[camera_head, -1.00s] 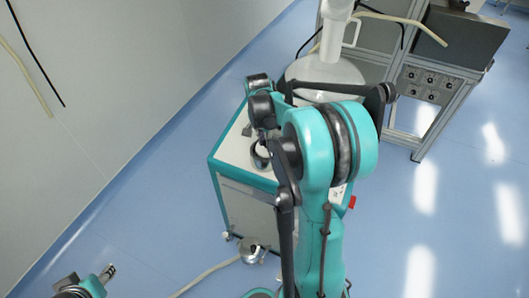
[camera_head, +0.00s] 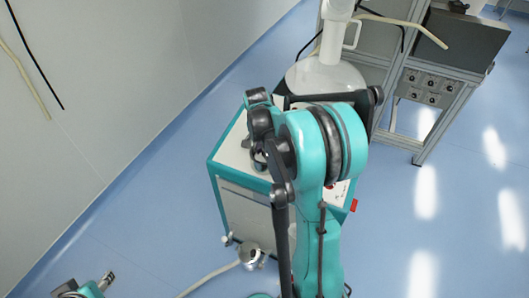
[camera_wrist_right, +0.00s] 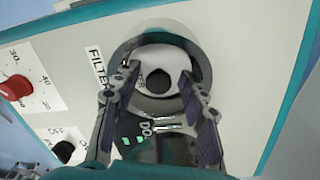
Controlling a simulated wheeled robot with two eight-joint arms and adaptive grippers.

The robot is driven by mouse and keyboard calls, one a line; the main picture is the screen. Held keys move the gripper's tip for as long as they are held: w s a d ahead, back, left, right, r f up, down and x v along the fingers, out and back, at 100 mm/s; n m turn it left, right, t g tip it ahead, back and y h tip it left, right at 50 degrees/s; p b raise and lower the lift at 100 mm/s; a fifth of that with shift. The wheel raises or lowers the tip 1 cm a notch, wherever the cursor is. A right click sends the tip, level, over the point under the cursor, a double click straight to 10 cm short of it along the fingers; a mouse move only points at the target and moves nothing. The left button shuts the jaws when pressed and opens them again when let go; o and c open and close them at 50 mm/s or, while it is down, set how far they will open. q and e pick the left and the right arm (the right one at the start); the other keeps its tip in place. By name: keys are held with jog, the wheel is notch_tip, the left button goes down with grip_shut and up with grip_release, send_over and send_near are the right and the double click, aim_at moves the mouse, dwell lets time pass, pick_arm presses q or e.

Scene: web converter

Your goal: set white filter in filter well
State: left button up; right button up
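The white filter (camera_wrist_right: 160,59) is a pale disc with a round dark hole in its middle. In the right wrist view it lies between the fingertips of my right gripper (camera_wrist_right: 158,82), which is shut on it. Behind it shows the grey round rim of the filter well (camera_wrist_right: 203,58), beside the FILTER label. The filter is over the well and overlaps its opening; how deep it sits cannot be told. In the head view my right gripper (camera_head: 258,155) is over the machine top, and the filter is hidden there. My left gripper (camera_head: 107,280) is at the bottom left, away from the machine.
The machine (camera_head: 228,152) has a white top with teal edges. A red knob (camera_wrist_right: 14,88) and a black knob (camera_wrist_right: 64,151) are on its panel. A white conical vessel (camera_head: 325,75) stands behind my right arm, and a metal frame (camera_head: 430,95) is at the right. The floor at right is clear.

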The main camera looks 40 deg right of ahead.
aim_at(262, 160)
jog(key=shift+r, duration=0.3)
notch_tip(262, 160, up, 11)
jog(key=a+p, duration=0.1)
jog(key=p, duration=0.3)
jog(key=s+a+n+t, duration=0.2)
jog(key=s+a+n, duration=0.2)
jog(key=a, duration=0.3)
jog(key=s+a+r+n+t+y, duration=0.1)
jog(key=s+a+n+t, duration=0.1)
jog(key=s+a+n, duration=0.3)
jog(key=s+a+n+t, duration=0.3)
jog(key=s+a+n, duration=0.1)
jog(key=a+n, duration=0.4)
jog(key=shift+s+a+r, duration=0.2)
jog(key=shift+s+a, duration=0.15)
jog(key=shift+a, duration=0.75)
